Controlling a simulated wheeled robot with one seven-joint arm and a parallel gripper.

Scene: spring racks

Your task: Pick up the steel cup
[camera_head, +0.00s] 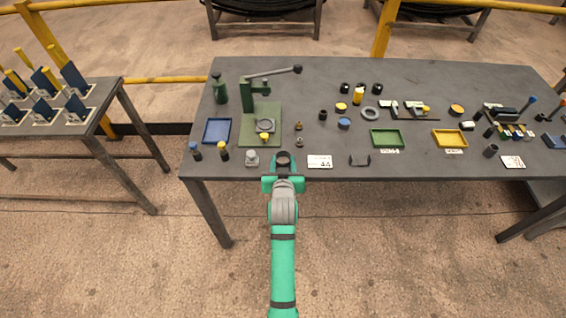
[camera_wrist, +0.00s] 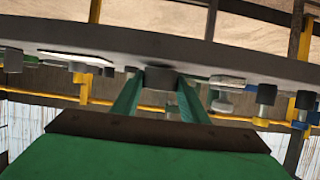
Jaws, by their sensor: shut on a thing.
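The steel cup (camera_head: 283,159) is a small dark grey cylinder at the front edge of the table, left of the middle, in the head view. My gripper (camera_head: 283,177) reaches it from the front, with its fingers on either side. In the wrist view the two green fingers (camera_wrist: 159,98) are shut on the cup (camera_wrist: 160,77), which shows as a dark grey block between their tips. The fingers hide part of its sides. I cannot tell whether its base touches the table.
The grey table (camera_head: 335,85) is crowded. A light grey knobbed piece (camera_head: 252,158) stands just left of the cup, a white label card (camera_head: 320,161) lies to the right. A green press (camera_head: 262,110) stands behind left. Green (camera_head: 387,139) and yellow (camera_head: 450,139) trays lie further right.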

